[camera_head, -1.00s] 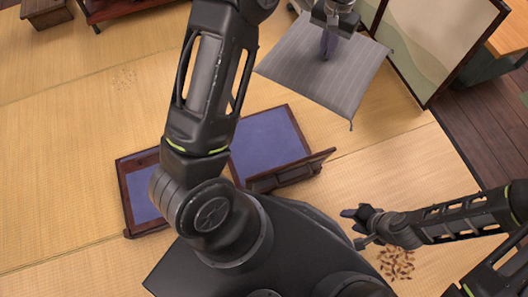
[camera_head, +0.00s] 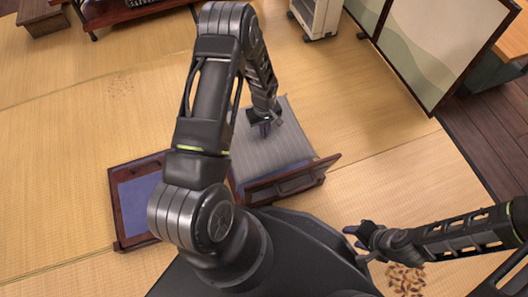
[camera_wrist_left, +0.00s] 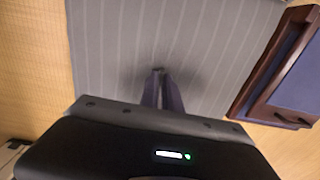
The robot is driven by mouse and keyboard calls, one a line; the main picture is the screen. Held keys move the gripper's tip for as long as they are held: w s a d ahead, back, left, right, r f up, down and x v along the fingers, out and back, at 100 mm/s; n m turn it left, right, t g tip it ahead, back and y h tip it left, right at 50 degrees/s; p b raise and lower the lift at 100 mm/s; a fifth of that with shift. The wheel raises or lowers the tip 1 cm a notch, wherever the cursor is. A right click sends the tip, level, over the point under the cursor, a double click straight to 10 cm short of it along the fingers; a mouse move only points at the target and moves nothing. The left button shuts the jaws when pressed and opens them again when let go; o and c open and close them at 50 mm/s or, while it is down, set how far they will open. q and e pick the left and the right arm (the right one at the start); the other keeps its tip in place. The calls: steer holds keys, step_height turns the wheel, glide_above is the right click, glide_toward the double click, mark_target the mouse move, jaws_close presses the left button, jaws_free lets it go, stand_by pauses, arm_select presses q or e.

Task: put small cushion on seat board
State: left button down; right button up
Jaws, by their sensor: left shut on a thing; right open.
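My left gripper (camera_head: 264,132) is shut on the middle of the cushion from above. In the left wrist view my fingertips (camera_wrist_left: 158,74) meet at the striped cushion (camera_wrist_left: 205,45). My right gripper (camera_head: 358,234) is open and empty, low at the right, away from the cushion.
A folding screen (camera_head: 425,45) and a white cabinet (camera_head: 315,18) stand behind. Open tatami lies around.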

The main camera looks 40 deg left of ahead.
mark_target(264, 139)
arm_select(q)
step_height(264, 139, down, 6)
steer(key=b, duration=0.2)
steer(key=shift+r+b, duration=0.1)
steer(key=shift+b, duration=0.25)
steer(key=shift+f, duration=0.2)
steer(key=shift+f+b, duration=0.85)
steer(key=shift+f, duration=0.95)
